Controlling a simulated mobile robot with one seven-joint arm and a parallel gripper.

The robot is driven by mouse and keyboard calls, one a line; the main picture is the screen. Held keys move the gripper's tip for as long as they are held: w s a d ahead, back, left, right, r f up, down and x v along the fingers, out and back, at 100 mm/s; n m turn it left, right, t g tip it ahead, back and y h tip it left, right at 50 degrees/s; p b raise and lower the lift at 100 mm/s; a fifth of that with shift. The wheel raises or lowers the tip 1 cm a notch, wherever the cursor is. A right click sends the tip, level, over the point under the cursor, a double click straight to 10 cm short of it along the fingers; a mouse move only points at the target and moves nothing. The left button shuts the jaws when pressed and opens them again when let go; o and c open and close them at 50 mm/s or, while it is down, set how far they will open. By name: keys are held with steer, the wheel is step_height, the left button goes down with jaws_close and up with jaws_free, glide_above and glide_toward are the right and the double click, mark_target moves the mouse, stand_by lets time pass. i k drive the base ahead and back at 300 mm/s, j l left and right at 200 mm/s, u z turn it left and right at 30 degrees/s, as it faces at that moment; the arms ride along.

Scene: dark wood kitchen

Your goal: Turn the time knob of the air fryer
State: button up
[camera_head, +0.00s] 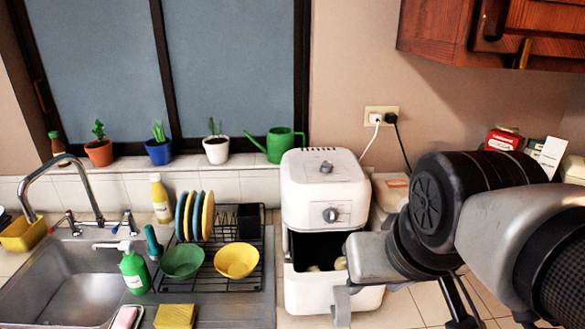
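The white air fryer (322,190) stands on the counter at the middle right. It has a grey knob on its front face (330,214) and another on its top (326,167); I cannot read which one is the time knob. The basket drawer (310,292) is pulled out below, with a dark inside and pale food (315,268) in it. My gripper (362,262) is in front of the drawer's right side, below and right of the front knob and apart from it.
My arm covers the counter at the right. A dish rack (262,284) with plates and bowls stands left of the fryer, beside the sink (70,285). A green watering can (280,143) is on the sill. A wall cabinet (460,30) hangs at upper right.

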mark_target(330, 214)
steer(key=k+z, duration=0.25)
steer(key=k+l+z, duration=0.25)
steer(key=k, duration=0.2)
steer(key=j+z, duration=0.25)
steer(key=l+u, duration=0.2)
steer(key=k, duration=0.05)
